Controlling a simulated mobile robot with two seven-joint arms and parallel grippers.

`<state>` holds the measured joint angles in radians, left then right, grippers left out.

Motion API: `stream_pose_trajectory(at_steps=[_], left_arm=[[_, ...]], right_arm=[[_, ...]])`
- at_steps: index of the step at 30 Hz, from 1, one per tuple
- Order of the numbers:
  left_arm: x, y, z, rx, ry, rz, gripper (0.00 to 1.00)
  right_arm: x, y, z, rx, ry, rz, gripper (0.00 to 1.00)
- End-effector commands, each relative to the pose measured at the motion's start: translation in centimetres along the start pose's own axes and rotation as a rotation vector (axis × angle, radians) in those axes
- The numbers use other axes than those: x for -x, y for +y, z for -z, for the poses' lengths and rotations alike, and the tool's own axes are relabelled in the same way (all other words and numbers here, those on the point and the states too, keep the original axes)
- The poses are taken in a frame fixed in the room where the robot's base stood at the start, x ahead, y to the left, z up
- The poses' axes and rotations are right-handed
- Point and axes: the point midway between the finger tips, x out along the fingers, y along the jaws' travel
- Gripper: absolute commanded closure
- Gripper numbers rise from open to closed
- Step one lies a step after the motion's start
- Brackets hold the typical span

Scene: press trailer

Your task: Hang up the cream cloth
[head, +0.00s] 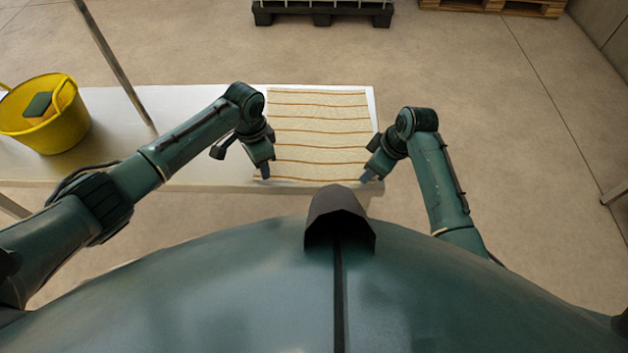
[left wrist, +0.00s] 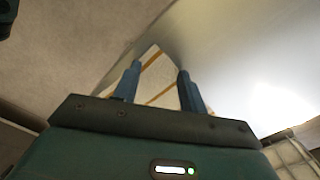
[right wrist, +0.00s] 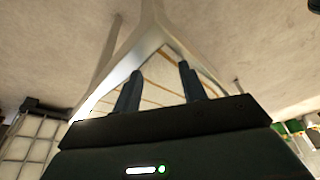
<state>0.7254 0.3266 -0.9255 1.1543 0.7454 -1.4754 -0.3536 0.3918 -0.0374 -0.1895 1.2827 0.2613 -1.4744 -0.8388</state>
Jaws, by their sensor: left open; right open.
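The cream cloth (head: 318,125) with brown stripes lies flat and spread out on the right end of the white table (head: 190,178). My left gripper (head: 265,174) is at the cloth's near left corner, and my right gripper (head: 368,177) is at its near right corner. In the left wrist view, the open fingers (left wrist: 155,80) have a corner of the striped cloth (left wrist: 158,75) showing between them. In the right wrist view, the open fingers (right wrist: 160,82) also have the cloth (right wrist: 160,75) between them. I cannot tell whether the fingers touch the cloth.
A yellow bucket (head: 62,128) with a sponge (head: 38,106) stands on the table at the left. A thin metal post (head: 112,62) rises at the table's far side. Pallets (head: 495,6) stand at the back.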

Motion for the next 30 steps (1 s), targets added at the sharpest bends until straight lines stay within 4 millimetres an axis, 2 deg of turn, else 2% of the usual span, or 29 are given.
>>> stream_pose_trajectory(at_steps=[16, 30], left_arm=[[-0.8, -0.01, 0.01, 0.0, 0.001, 0.001, 0.59], [-0.79, 0.0, -0.02, 0.001, 0.0, 0.001, 0.78]], right_arm=[[-0.76, 0.0, -0.21, 0.0, 0.001, -0.001, 0.58], [-0.78, -0.02, -0.29, 0.0, -0.001, 0.0, 0.78]])
